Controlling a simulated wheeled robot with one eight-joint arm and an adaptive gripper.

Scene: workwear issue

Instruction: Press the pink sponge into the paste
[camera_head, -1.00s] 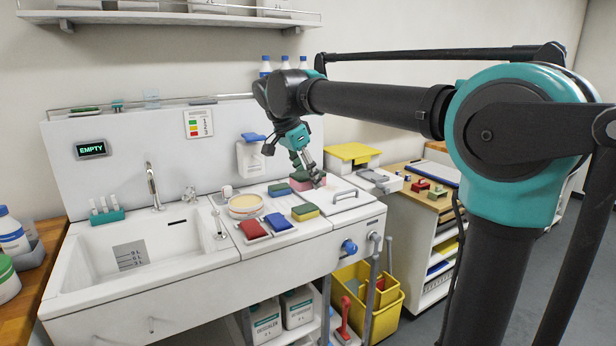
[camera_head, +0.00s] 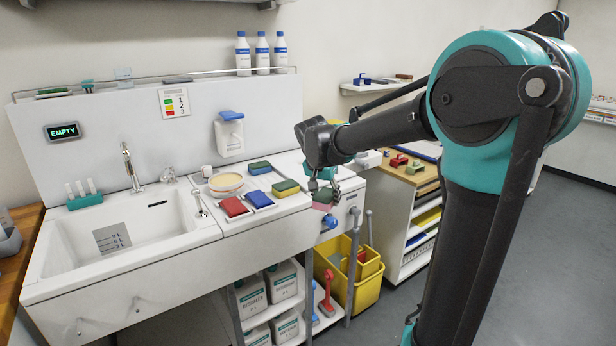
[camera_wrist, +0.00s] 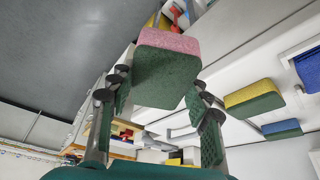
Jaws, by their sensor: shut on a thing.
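My gripper (camera_head: 324,186) is shut on the pink sponge (camera_head: 322,205), in front of the counter's right part. In the wrist view the sponge (camera_wrist: 168,72) has a pink layer and a dark green layer, with green-padded fingers on either side of my gripper (camera_wrist: 160,98). A shallow round dish (camera_head: 226,190) on the counter holds a pale cream surface that looks like the paste (camera_head: 226,181). The dish is to the left of my gripper, apart from the sponge. The sponge's lower side is partly hidden in the head view.
A yellow-green sponge (camera_head: 286,187), a blue-green sponge (camera_head: 259,168), a red pad (camera_head: 234,207) and a blue pad (camera_head: 258,199) lie near the dish. A dispenser (camera_head: 229,133) is on the back panel. A yellow bucket (camera_head: 362,285) stands below; the sink (camera_head: 125,235) is at left.

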